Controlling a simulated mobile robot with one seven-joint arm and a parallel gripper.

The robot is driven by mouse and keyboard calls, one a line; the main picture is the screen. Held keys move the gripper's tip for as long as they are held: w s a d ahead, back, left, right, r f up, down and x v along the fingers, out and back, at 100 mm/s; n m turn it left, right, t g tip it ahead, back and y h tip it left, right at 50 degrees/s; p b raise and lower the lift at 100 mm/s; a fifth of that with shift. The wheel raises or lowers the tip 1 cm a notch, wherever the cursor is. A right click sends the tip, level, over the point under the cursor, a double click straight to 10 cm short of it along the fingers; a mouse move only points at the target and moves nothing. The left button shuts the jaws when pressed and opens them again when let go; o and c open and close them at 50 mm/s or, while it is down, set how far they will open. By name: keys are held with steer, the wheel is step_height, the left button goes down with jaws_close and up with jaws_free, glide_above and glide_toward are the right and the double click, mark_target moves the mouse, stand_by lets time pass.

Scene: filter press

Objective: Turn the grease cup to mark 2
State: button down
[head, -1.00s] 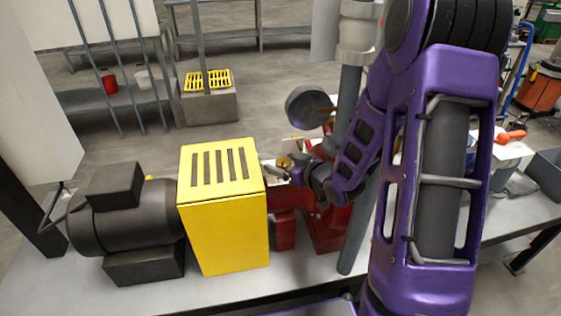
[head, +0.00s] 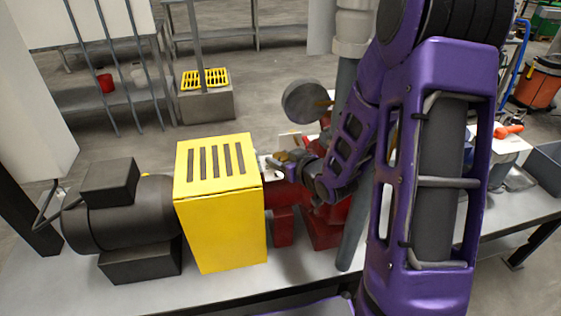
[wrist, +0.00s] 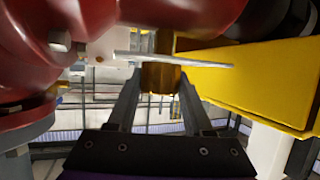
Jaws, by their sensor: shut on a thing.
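The grease cup (wrist: 160,78) is a small brass cylinder in the middle of the wrist view, beneath a thin grey plate (wrist: 180,59) that crosses in front of it. My gripper (wrist: 158,82) is shut on the cup, with one finger on each side. In the head view my gripper (head: 280,164) is at the red pump (head: 287,222), just right of the yellow guard. The cup is mostly hidden by the fingers there. No mark numbers are readable in either view.
The yellow slotted guard (head: 220,218) stands close to the left of my gripper, with a dark motor (head: 125,215) beyond it. A grey upright pipe (head: 351,225) stands close to my wrist. A round gauge (head: 306,101) is above and behind. Red housing (wrist: 60,40) crowds the wrist view's left.

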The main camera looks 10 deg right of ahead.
steer(key=shift+m+h, duration=0.3)
steer(key=shift+c, duration=1.5)
jaws_free()
